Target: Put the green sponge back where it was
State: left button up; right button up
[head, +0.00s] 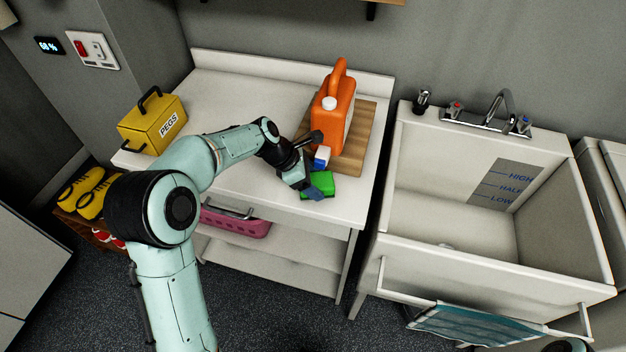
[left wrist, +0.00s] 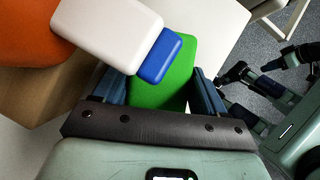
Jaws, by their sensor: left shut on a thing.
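The green sponge (head: 320,184) is at the front right of the white worktop, low over it or touching it; I cannot tell which. My left gripper (head: 308,187) reaches down from the left and is shut on the sponge. In the left wrist view the sponge (left wrist: 165,85) sits between the two blue-grey fingers of my left gripper (left wrist: 160,92). A white block-like item with a blue end (head: 321,157) stands close behind the sponge and hides part of it in the wrist view (left wrist: 110,27). Parts of my right arm show at the wrist view's right edge; its jaws are unclear.
An orange jug (head: 337,112) stands on a wooden board (head: 361,140) behind the sponge. A yellow PEGS box (head: 152,124) is at the worktop's left. A pink basket (head: 236,222) is on the shelf below. A white sink (head: 480,215) stands right, across a gap. The worktop's back left is clear.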

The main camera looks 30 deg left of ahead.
pick_arm(q)
jog(key=o, duration=0.9)
jog(key=shift+f, duration=0.15)
jog(key=shift+o, duration=0.2)
jog(key=shift+r, duration=0.25)
jog(key=p+v, duration=0.1)
jog(key=v, duration=1.1)
jog(key=shift+f, duration=0.1)
